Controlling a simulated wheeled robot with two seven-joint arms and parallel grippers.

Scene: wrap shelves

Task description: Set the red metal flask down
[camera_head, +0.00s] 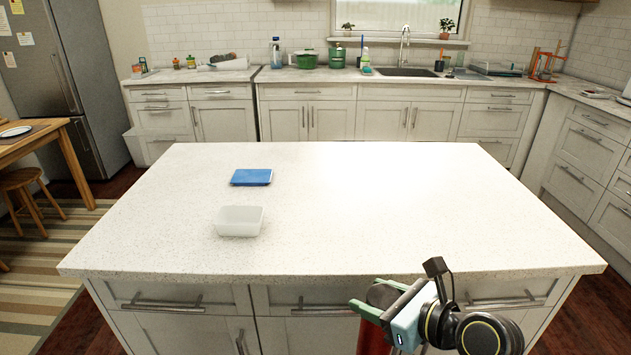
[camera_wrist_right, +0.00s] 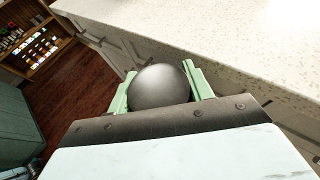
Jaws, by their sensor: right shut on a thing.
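The red metal flask (camera_head: 374,336) is at the bottom of the head view, in front of the island's near edge and partly cut off by the frame. My right gripper (camera_head: 378,308) is shut on it near its top. In the right wrist view, the flask's grey rounded top (camera_wrist_right: 161,86) sits between the two green fingers of my right gripper (camera_wrist_right: 160,92). The flask is held beside the island, not over its top. My left gripper does not show.
The white island countertop (camera_head: 400,210) is mostly clear. A white open container (camera_head: 239,222) and a blue flat lid or box (camera_head: 251,177) stand on its left half. The island's drawers and handles (camera_head: 160,303) face me. Back counters hold a sink (camera_head: 405,72) and a green pot (camera_head: 306,60).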

